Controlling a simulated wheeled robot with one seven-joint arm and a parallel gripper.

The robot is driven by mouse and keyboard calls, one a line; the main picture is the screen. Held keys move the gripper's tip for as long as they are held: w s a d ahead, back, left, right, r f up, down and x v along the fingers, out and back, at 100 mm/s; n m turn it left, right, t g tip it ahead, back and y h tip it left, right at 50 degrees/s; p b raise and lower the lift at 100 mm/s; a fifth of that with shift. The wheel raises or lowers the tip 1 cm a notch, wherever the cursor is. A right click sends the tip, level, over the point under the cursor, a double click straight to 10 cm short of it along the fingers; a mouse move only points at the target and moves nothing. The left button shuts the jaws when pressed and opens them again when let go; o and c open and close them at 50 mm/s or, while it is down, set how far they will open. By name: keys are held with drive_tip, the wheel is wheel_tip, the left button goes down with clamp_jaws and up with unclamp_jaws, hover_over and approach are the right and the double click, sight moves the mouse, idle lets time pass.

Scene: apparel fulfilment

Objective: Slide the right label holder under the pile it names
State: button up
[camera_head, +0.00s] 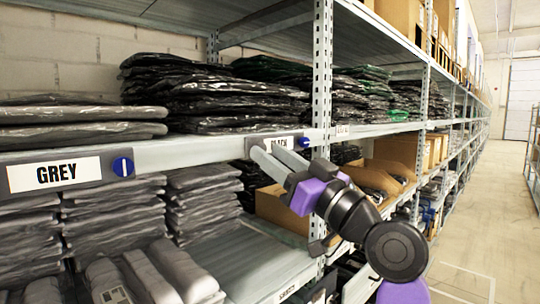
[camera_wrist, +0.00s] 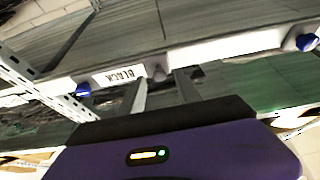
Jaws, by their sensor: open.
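The label holder reading BLACK (camera_head: 283,142), with a blue knob at its right end, sits on the shelf edge by the upright post. It lies below the right part of a dark bagged pile (camera_head: 225,100), and my gripper partly covers it. The holder reading GREY (camera_head: 60,173) sits on the same edge at left, under a grey bagged pile (camera_head: 80,122). My gripper (camera_head: 262,149) is open at the left end of the BLACK holder. In the wrist view the BLACK label (camera_wrist: 120,75) appears just left of my open fingers; contact cannot be told.
The perforated upright post (camera_head: 322,80) stands just right of the BLACK holder. The shelf edge (camera_head: 190,156) between the two holders is bare. Grey garment stacks (camera_head: 115,215) and a cardboard box (camera_head: 280,208) fill the level below. The aisle (camera_head: 480,220) at right is clear.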

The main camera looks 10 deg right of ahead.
drive_tip(key=b+v, duration=0.1)
drive_tip(key=v, duration=0.5)
drive_tip(key=shift+s+d, duration=0.15)
drive_tip(key=shift+s, duration=0.15)
drive_tip(key=shift+f, duration=0.1)
